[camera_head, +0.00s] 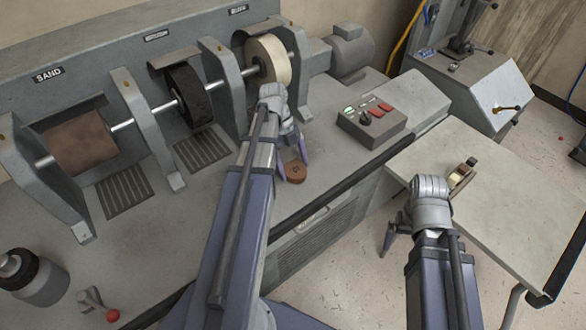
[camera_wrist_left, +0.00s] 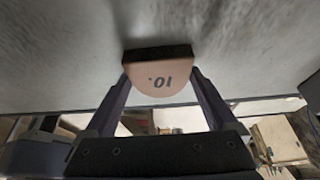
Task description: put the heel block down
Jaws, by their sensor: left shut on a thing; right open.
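The heel block (camera_head: 295,173) is a small brown piece near the front edge of the grey machine bench, below the pale wheel. My left gripper (camera_head: 292,155) is shut on it. My right gripper (camera_head: 388,235) is open and empty, pointing down beside the side table.
The machine bench carries a brown sanding drum (camera_head: 80,145), a black brush wheel (camera_head: 187,95) and a pale wheel (camera_head: 268,60). A control box (camera_head: 372,122) with red buttons stands to the right. The side table (camera_head: 510,200) holds a small wood-and-dark item (camera_head: 461,174).

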